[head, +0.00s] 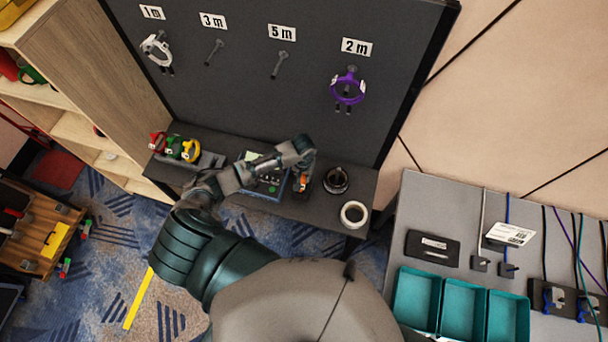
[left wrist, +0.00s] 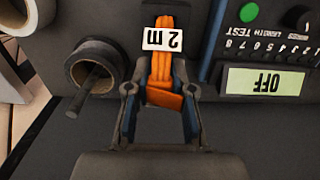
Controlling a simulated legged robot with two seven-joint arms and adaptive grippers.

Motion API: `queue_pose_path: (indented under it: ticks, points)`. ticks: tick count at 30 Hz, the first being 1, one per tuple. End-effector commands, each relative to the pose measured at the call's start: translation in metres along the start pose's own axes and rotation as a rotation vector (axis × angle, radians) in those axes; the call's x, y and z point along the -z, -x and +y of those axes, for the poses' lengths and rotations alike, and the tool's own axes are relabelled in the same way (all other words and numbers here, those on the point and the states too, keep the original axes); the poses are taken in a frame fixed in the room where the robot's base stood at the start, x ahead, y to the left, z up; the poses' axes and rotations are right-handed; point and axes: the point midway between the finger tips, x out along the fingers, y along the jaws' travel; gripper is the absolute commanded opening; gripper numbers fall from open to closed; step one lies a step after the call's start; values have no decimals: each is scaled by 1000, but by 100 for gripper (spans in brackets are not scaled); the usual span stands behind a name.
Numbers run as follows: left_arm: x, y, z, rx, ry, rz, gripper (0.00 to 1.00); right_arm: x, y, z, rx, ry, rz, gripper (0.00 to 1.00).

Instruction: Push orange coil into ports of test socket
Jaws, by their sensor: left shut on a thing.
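The orange coil (left wrist: 180,65) carries a white "2 m" label and sits between the two fingers of my left gripper (left wrist: 160,92), which is shut on it. In the head view the coil (head: 303,183) shows only as a small orange patch beneath my left gripper (head: 304,172). The tester (left wrist: 270,60) is beside the coil, with a green TEST button, numbered marks and a display reading OFF. It also shows in the head view (head: 272,188), partly behind my arm. The coil's plug ends and the socket ports are hidden. My right gripper is not in view.
A black spool (head: 336,180) and a white roll (head: 354,214) stand right of the coil on the dark shelf. A bin of coloured coils (head: 180,150) is at its left. White (head: 155,50) and purple (head: 348,88) coils hang on the panel.

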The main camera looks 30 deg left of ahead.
Motion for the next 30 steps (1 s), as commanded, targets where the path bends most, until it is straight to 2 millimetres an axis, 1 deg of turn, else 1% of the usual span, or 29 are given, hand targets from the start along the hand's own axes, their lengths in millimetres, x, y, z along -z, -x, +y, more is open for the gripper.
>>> queue_pose_path:
  ticks: [4, 14, 15, 17, 18, 26, 30]
  points:
    - [0, -3, 0, -1, 0, 0, 0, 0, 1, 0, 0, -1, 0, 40]
    - [0, -4, 0, -1, 0, 1, 0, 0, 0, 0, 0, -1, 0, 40]
    - [0, -4, 0, -1, -1, 1, 27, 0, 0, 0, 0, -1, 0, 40]
    - [0, -4, 0, -1, -1, 1, 42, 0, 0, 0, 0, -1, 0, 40]
    - [0, -4, 0, -1, -1, 1, 52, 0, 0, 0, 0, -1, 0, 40]
    - [0, -4, 0, 0, -1, 0, 52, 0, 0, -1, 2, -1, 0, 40]
    - [1, 4, -1, -1, -1, 2, 52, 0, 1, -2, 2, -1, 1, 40]
